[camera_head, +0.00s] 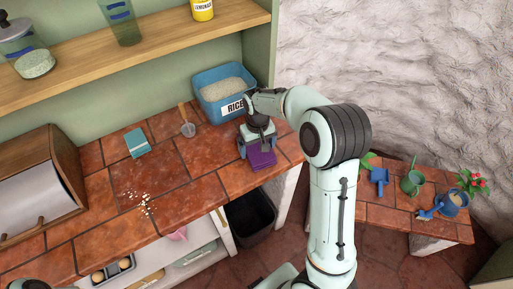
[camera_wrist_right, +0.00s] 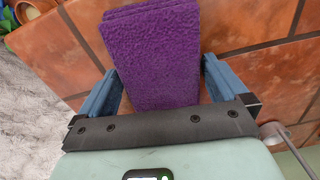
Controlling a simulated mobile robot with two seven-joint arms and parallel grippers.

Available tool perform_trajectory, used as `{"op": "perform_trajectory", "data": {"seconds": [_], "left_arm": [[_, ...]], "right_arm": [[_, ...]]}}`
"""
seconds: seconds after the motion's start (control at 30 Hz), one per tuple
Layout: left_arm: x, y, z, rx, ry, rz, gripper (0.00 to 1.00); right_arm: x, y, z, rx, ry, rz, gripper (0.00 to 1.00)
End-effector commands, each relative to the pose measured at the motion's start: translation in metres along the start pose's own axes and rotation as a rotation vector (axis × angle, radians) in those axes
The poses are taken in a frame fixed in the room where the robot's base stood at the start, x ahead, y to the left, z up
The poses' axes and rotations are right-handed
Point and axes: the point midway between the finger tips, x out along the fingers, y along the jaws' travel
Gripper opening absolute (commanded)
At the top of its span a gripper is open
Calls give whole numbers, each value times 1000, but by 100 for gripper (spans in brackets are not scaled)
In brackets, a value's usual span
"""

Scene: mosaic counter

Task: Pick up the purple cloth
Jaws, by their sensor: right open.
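The purple cloth (camera_head: 262,160) lies folded flat on the tiled counter (camera_head: 160,190), near its right front edge. My right gripper (camera_head: 257,150) is directly over it, pointing down. In the right wrist view the cloth (camera_wrist_right: 152,55) sits between the two blue fingers of the right gripper (camera_wrist_right: 158,85). The fingers are open, with a gap on each side of the cloth. Part of the cloth is hidden under the gripper body. My left gripper is not in view; only a bit of my own arm shows at the bottom left.
A blue bin labelled RICE (camera_head: 213,108) stands just behind my right gripper. A scoop (camera_head: 187,125) and a teal cloth or book (camera_head: 137,142) lie left of it. White crumbs (camera_head: 145,203) are scattered on the counter. A black bin (camera_head: 251,217) stands below the front edge.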

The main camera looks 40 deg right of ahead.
Motion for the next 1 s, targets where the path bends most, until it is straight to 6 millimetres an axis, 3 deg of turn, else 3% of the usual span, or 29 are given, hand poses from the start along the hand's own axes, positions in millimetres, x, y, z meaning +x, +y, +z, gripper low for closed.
{"op": "perform_trajectory", "data": {"seconds": [0.23,0.37,0.77,1.0], "left_arm": [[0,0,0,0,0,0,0],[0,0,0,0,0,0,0],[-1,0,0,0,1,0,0],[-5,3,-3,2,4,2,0]], "right_arm": [[2,0,0,1,1,0,100],[2,0,0,0,1,0,59],[-4,0,-1,0,2,0,59],[-38,0,-2,0,8,-1,59]]}}
